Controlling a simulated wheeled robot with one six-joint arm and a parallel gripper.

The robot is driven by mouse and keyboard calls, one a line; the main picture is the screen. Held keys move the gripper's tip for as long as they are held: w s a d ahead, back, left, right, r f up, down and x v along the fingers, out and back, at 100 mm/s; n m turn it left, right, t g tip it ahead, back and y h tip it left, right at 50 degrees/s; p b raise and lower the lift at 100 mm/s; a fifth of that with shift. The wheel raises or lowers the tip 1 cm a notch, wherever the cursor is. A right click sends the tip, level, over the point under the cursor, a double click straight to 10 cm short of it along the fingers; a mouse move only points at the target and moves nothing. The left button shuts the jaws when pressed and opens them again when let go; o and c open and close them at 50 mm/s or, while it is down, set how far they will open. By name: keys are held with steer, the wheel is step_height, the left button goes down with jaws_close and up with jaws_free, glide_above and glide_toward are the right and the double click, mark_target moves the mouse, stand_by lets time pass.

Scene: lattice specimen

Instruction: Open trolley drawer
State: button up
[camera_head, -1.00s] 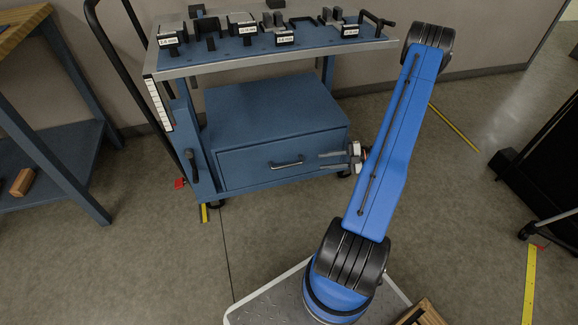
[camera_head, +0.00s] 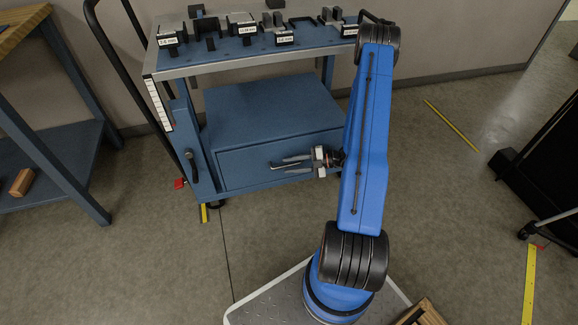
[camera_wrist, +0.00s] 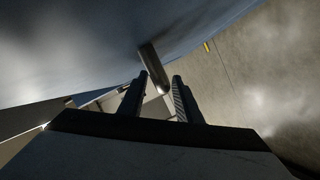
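The blue trolley (camera_head: 257,102) stands ahead of me, with a drawer (camera_head: 236,171) in its lower box. The drawer front looks flush with the box, so the drawer appears closed. Its dark bar handle (camera_head: 273,165) is partly covered by my gripper (camera_head: 286,166) in the head view. My gripper is open, its fingers pointing left at the handle. In the wrist view, the handle (camera_wrist: 154,68) shows just beyond and between the tips of my open gripper (camera_wrist: 160,78). The fingers are not closed on it; I cannot tell whether either touches it.
The trolley's top shelf (camera_head: 215,63) carries several dark fixtures with white labels. A blue bench (camera_head: 62,165) with a small wooden block (camera_head: 21,183) stands at left. A black frame (camera_head: 545,170) stands at right. The floor before the drawer is clear.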

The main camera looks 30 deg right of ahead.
steer(key=shift+w+a+f, duration=0.1)
steer(key=shift+w+a, duration=0.15)
steer(key=shift+a, duration=0.15)
jaws_close()
